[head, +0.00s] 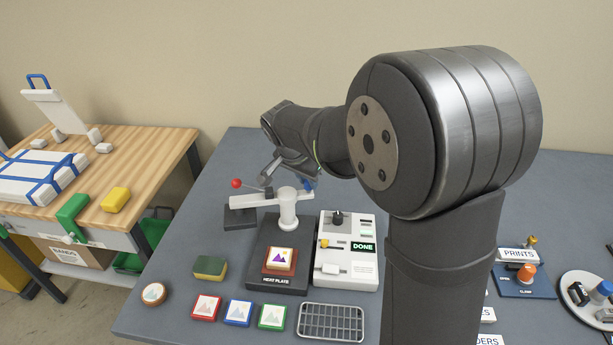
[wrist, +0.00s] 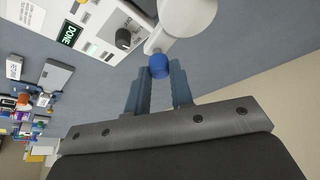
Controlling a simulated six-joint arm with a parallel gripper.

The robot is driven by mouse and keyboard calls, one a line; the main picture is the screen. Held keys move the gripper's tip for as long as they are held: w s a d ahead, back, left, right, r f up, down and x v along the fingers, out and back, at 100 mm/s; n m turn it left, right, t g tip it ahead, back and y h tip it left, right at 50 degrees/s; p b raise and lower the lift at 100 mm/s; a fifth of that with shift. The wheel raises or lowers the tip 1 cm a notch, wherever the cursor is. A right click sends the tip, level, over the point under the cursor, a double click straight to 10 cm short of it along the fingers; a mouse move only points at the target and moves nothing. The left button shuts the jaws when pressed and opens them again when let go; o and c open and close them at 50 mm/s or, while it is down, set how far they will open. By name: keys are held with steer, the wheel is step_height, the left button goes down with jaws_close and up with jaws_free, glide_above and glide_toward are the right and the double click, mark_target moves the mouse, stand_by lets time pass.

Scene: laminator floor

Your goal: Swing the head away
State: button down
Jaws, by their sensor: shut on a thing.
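The press has a white post (head: 288,212) with a swing arm (head: 262,199) across its top. The arm's dark head (head: 240,218) and a red ball knob (head: 236,183) are at the left, off to the side of the heat plate (head: 262,287). A framed print (head: 280,260) lies uncovered on the heat plate. A blue knob (head: 309,184) sits at the arm's other end. In the wrist view my gripper (wrist: 158,72) is shut on the blue knob (wrist: 159,66), which shows between its fingertips. My arm hides part of the table at the right.
A white control box (head: 347,250) with a DONE display stands right of the heat plate. A wire rack (head: 331,322), several coloured picture tiles (head: 238,313) and a green-yellow sponge (head: 210,267) lie in front. A wooden bench (head: 140,160) is at the left.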

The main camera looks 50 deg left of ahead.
steer(key=shift+d, duration=0.15)
stand_by(0.4)
steer(key=c, duration=1.3)
jaws_free()
steer(key=shift+s, duration=0.1)
steer(key=shift+o, duration=0.2)
steer(key=v, duration=1.7)
steer(key=shift+s+r, duration=0.15)
steer(key=x, duration=1.7)
steer(key=shift+w+f, duration=0.2)
